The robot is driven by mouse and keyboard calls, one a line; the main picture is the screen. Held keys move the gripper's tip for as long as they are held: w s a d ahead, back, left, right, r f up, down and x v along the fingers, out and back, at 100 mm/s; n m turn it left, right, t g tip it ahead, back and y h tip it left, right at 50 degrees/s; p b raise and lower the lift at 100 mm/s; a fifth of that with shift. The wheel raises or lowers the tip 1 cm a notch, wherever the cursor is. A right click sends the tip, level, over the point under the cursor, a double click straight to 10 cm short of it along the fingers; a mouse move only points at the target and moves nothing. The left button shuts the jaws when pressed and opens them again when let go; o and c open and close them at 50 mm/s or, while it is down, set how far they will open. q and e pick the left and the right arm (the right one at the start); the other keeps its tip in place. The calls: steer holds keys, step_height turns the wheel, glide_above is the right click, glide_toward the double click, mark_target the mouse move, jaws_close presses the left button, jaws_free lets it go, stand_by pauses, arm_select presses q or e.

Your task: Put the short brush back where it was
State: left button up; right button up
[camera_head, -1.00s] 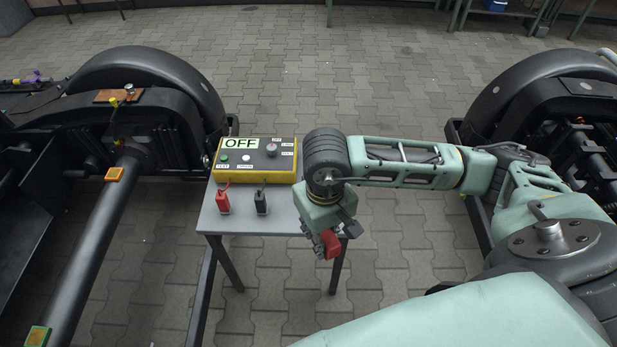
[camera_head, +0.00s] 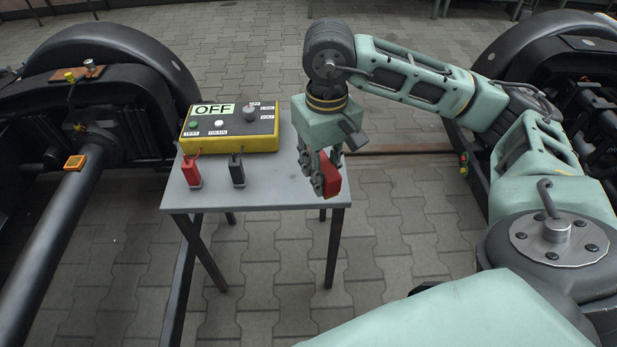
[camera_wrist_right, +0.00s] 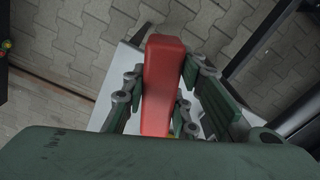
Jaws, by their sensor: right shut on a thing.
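My right gripper (camera_head: 322,180) is shut on a red block-shaped thing (camera_head: 331,178), which I take to be the short brush; no bristles show. It hangs from the downward-pointing gripper at the right edge of the small grey table (camera_head: 270,190). In the right wrist view, the red thing (camera_wrist_right: 163,75) sits between the two linked fingers, its free end pointing away from the palm. I cannot tell its height over the table edge. My left gripper is not in view.
A yellow box (camera_head: 228,130) reading OFF stands at the back of the table. Bogies with dark wheels (camera_head: 110,60) flank the table. The table's front middle is bare.

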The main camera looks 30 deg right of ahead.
steer(key=w+d+f, duration=0.1)
steer(key=w+f, duration=0.1)
steer(key=w, duration=0.1)
steer(key=w+d+f, duration=0.1)
steer(key=w+f, duration=0.1)
steer(key=w, duration=0.2)
steer(key=w+d+f+b, duration=0.1)
steer(key=w+d+f, duration=0.1)
steer(key=w, duration=0.1)
steer(key=shift+w+f, duration=0.25)
steer(key=shift+f, duration=0.15)
steer(key=shift+f+b, duration=0.45)
steer(key=shift+f, duration=1.55)
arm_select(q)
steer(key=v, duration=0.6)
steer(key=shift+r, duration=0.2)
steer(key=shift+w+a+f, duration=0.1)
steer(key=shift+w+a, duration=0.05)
arm_select(e)
steer(key=shift+f, duration=0.2)
steer(key=o, duration=1.1)
steer(key=shift+r, duration=0.1)
